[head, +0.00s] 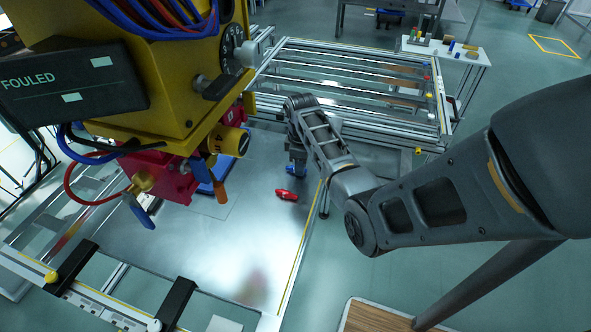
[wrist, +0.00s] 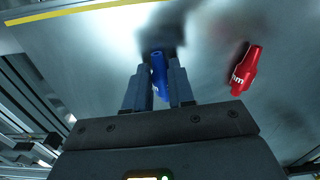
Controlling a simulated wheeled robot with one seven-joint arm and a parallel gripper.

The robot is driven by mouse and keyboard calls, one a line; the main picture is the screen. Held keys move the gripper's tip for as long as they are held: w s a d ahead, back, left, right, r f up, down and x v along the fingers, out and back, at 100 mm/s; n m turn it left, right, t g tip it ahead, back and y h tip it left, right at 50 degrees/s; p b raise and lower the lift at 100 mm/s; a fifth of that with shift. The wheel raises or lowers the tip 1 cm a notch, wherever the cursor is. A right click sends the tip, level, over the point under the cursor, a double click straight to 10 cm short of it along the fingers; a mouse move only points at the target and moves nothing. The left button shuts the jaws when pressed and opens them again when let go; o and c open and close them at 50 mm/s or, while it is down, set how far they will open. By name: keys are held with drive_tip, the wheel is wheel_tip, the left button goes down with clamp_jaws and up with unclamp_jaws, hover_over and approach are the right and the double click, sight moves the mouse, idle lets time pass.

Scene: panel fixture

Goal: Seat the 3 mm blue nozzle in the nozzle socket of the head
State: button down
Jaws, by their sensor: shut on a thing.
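My gripper (head: 298,158) is low over the metal panel, right of the yellow head. In the wrist view my gripper (wrist: 159,72) is shut on a blue nozzle (wrist: 158,66), which lies between the two fingers with its narrow open end pointing away from my palm. I cannot read its size. A bit of blue shows below my gripper in the head view. The yellow head (head: 172,75) hangs at the upper left, with a red block (head: 160,175) under it. I cannot make out the nozzle socket for certain.
A red nozzle (head: 287,195) lies loose on the metal panel (head: 240,250), close to my gripper; it also shows in the wrist view (wrist: 246,70). A dark box reading "FOULED" (head: 75,82), hoses and levers crowd the head. Black clamps (head: 70,265) stand at the front left.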

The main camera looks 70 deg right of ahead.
drive_tip(key=shift+r+p, duration=2.95)
drive_tip(key=shift+r, duration=0.1)
drive_tip(key=shift+f, duration=0.1)
drive_tip(key=c, duration=1.5)
unclamp_jaws()
clamp_jaws()
